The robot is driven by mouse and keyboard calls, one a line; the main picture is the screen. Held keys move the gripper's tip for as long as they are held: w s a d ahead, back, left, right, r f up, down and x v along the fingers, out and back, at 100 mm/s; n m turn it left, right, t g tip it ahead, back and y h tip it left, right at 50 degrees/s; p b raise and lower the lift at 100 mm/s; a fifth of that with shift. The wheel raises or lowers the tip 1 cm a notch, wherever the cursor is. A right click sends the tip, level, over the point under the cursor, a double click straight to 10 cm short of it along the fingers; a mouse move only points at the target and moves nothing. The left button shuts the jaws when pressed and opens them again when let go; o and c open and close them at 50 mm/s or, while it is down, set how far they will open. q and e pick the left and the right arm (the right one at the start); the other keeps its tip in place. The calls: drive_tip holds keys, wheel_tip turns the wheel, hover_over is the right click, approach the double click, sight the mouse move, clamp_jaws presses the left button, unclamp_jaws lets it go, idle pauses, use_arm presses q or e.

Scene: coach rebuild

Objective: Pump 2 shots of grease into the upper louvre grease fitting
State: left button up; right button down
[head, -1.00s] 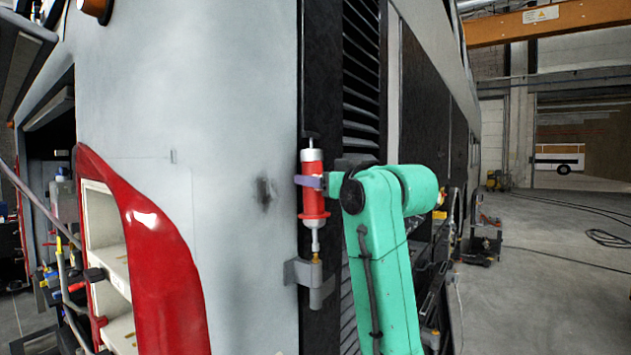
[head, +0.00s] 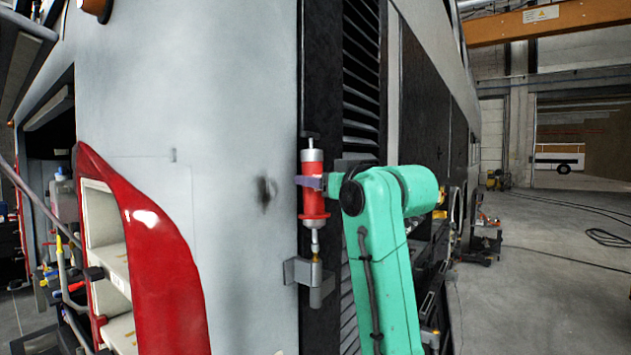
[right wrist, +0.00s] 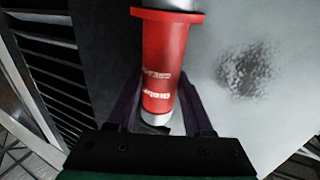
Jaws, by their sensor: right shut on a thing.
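A red grease gun (head: 313,195) with a silver cap and a black plunger handle stands upright at the black louvre edge of the coach. My right gripper (head: 310,182) is shut around its red barrel; in the right wrist view the fingers (right wrist: 160,105) lie on both sides of the barrel (right wrist: 165,62). The gun's nozzle points down to a small brass fitting (head: 316,258) on a grey bracket (head: 302,272). The nozzle tip appears to meet the fitting, but I cannot tell if it is seated. My left gripper is out of view.
Black louvres (head: 361,70) run up the coach side behind the gun. The grey coach panel (head: 220,120) with a dark smudge is to the left, beside a red-edged open shelf (head: 165,270). Open floor with cables lies at right.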

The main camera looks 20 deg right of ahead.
sight(317, 152)
drive_tip(key=shift+f+b, duration=0.6)
drive_tip(key=shift+f, duration=0.2)
idle(0.6)
drive_tip(key=shift+r+p, duration=0.8)
drive_tip(key=shift+r, duration=0.2)
wheel_tip(317, 152, up, 5)
drive_tip(key=p, duration=0.4)
drive_tip(key=shift+r+p, duration=0.1)
drive_tip(key=shift+p, duration=0.3)
